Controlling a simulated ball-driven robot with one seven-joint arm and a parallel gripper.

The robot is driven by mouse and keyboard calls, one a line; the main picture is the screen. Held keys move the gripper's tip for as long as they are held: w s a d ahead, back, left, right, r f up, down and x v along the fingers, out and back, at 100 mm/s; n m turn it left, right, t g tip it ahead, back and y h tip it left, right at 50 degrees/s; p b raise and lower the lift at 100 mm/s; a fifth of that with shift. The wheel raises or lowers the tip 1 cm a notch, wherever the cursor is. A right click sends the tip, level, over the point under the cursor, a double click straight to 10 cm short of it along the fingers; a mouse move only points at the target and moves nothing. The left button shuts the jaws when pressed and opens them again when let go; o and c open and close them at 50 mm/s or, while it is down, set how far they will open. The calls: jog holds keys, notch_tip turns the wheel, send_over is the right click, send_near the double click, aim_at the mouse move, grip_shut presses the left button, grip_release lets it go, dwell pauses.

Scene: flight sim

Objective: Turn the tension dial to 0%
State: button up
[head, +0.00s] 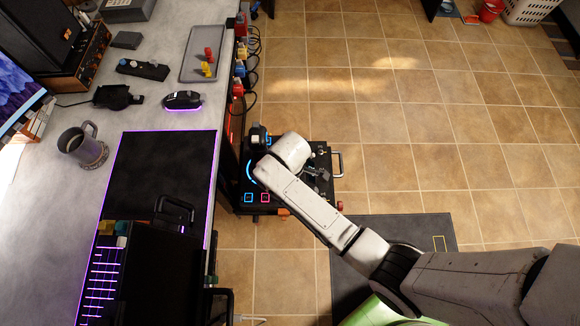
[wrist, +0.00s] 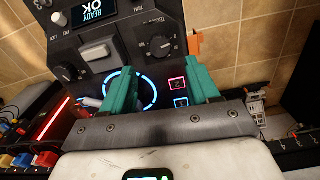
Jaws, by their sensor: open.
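The tension dial (wrist: 161,45) is a dark round knob with a scale around it, on the black control panel in the wrist view; I cannot read its setting exactly. My gripper (wrist: 162,65) is open, with its two teal fingers apart. In the picture the fingertips lie just below the dial, one to each side, and nothing is between them. I cannot tell their distance from the panel. In the head view my arm covers much of the panel (head: 249,184), and the dial and fingers cannot be made out there.
The panel also has a second knob (wrist: 69,73), a grey rocker (wrist: 97,50), a glowing blue ring (wrist: 110,80), a pink-lit square (wrist: 177,84) and a screen (wrist: 93,10) reading "READY OK". A cluttered desk (head: 180,120) stands left of the panel; tiled floor (head: 420,130) is open to the right.

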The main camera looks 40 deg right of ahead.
notch_tip(320, 180, up, 4)
jog(key=shift+f, duration=0.25)
dwell(0.5)
